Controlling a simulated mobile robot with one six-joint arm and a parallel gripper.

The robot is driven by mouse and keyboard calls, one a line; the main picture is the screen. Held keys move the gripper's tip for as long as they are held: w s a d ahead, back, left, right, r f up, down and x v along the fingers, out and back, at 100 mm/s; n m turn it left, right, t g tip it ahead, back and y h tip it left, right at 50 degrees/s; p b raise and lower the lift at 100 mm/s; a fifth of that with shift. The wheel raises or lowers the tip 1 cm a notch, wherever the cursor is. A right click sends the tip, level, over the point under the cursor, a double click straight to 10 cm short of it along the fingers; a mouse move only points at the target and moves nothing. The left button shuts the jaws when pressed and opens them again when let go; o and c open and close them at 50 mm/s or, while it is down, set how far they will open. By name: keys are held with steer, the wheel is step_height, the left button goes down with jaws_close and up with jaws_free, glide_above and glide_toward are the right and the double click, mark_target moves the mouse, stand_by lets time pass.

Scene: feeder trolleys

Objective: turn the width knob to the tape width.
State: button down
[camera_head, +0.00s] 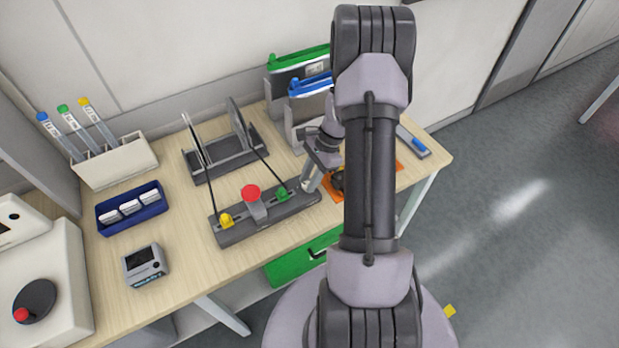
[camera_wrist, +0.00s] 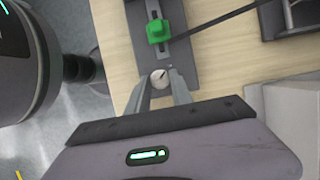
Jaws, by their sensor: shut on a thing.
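The width knob (camera_wrist: 160,78) is a small round pale knob with a dark pointer line, at the end of the dark splicing fixture (camera_head: 233,236). In the wrist view my gripper (camera_wrist: 161,88) has its two fingers on either side of the knob, shut on it. The pointer line slants up and to the right. In the head view my gripper (camera_head: 310,186) reaches down at the right end of the fixture, and the knob is hard to make out there. The fixture carries a yellow clamp (camera_head: 226,220), a red-topped lever (camera_head: 251,192) and a green clamp (camera_head: 281,194). Any width marks are too small to read.
A dark rack (camera_head: 225,158) with upright plates stands behind the fixture. Feeders with green (camera_head: 298,57) and blue (camera_head: 310,84) tops stand at the back. A blue tray (camera_head: 133,207) and a small grey device (camera_head: 145,264) are at left. Bare wood lies between them and the fixture.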

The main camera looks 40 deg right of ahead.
stand_by(0.5)
steer(key=c, duration=1.1)
jaws_free()
steer(key=p+v, duration=0.3)
steer(key=v, duration=1.4)
steer(key=shift+d+r+p, duration=0.2)
steer(key=shift+p, duration=0.2)
